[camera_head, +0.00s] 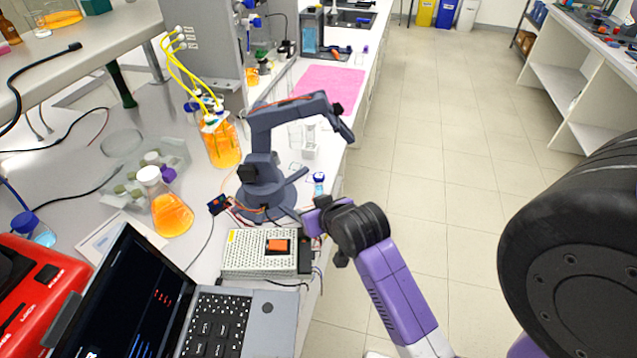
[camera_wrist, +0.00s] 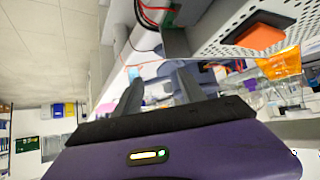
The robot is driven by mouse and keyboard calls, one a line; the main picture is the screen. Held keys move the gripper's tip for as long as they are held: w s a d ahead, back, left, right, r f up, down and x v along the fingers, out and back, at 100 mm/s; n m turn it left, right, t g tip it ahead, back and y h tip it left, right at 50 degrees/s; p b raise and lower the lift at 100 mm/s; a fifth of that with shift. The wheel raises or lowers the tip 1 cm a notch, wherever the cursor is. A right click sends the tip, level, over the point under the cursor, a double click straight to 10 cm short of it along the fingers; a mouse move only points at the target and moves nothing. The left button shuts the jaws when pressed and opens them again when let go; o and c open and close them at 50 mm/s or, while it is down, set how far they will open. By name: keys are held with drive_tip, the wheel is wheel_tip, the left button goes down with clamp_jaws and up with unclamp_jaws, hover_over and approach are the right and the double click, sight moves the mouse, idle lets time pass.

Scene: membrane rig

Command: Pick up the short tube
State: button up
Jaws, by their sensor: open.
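A small clear tube with a blue cap (camera_head: 319,183) stands upright near the bench's right edge, beside the base of the grey desktop arm. It looks like the short tube. A small blue spot (camera_wrist: 133,73) near the left fingertip in the wrist view may be its cap; I cannot be sure. My gripper (camera_wrist: 158,80) is open, with two dark fingers spread and nothing gripped between them. In the head view my purple gripper (camera_head: 312,219) is just below the tube in the picture and apart from it. Its fingers are hard to make out there.
The grey desktop arm (camera_head: 262,178) stands just left of the tube and reaches over the bench. A perforated metal box (camera_head: 245,262) with an orange part and wires lies near my gripper. A laptop (camera_head: 215,325) and orange-filled flasks (camera_head: 171,213) stand left.

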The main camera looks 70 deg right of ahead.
sight(319, 190)
drive_tip(key=s+d+f+m+g+y, duration=0.1)
drive_tip(key=s+f+m+g+y, duration=0.15)
drive_tip(key=s+g, duration=0.25)
drive_tip(key=shift+n+y, duration=0.45)
drive_tip(key=w+d+p, duration=0.1)
drive_tip(key=w+d, duration=0.1)
drive_tip(key=d, duration=0.1)
drive_tip(key=w+d+p, duration=0.1)
drive_tip(key=w+d, duration=0.1)
drive_tip(key=d, duration=0.1)
drive_tip(key=w+d+p, duration=0.1)
drive_tip(key=w+d, duration=0.1)
drive_tip(key=d, duration=0.1)
drive_tip(key=shift+w+d+f, duration=0.1)
drive_tip(key=shift+w, duration=0.3)
drive_tip(key=shift+w+d+f, duration=0.1)
drive_tip(key=shift+d+f, duration=0.05)
drive_tip(key=shift+f, duration=0.5)
drive_tip(key=shift+c, duration=0.2)
clamp_jaws()
